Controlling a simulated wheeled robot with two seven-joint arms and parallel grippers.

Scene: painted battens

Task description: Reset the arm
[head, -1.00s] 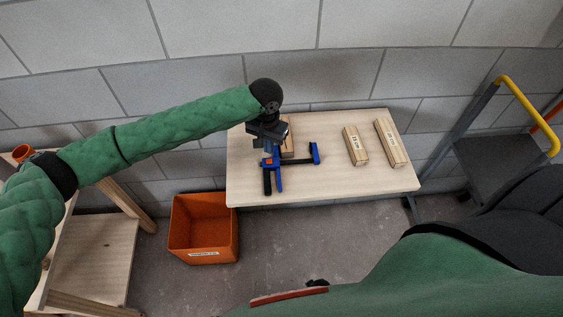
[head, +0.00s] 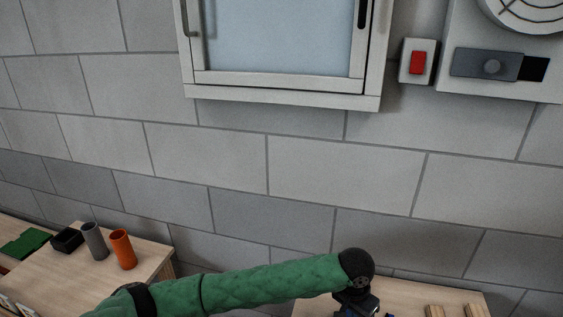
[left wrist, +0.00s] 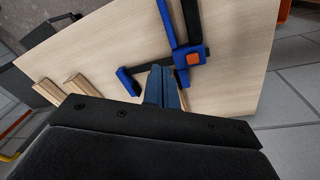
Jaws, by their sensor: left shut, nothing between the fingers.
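My left gripper (head: 355,308) is at the bottom edge of the head view, over the wooden table (head: 405,296). In the left wrist view its fingers (left wrist: 164,84) are together and empty, pointing down at the tabletop. A blue and black clamp (left wrist: 187,55) with an orange part lies beneath and beside the fingertips; I cannot tell whether they touch it. Two more battens (left wrist: 48,91) (left wrist: 76,82) lie off to the left there. My right gripper is not in either view.
A window-like cabinet (head: 278,40), a red switch (head: 417,62) and a grey panel (head: 485,65) are on the block wall. A side table at left holds a grey cylinder (head: 94,240), an orange cylinder (head: 122,249) and a black box (head: 67,240).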

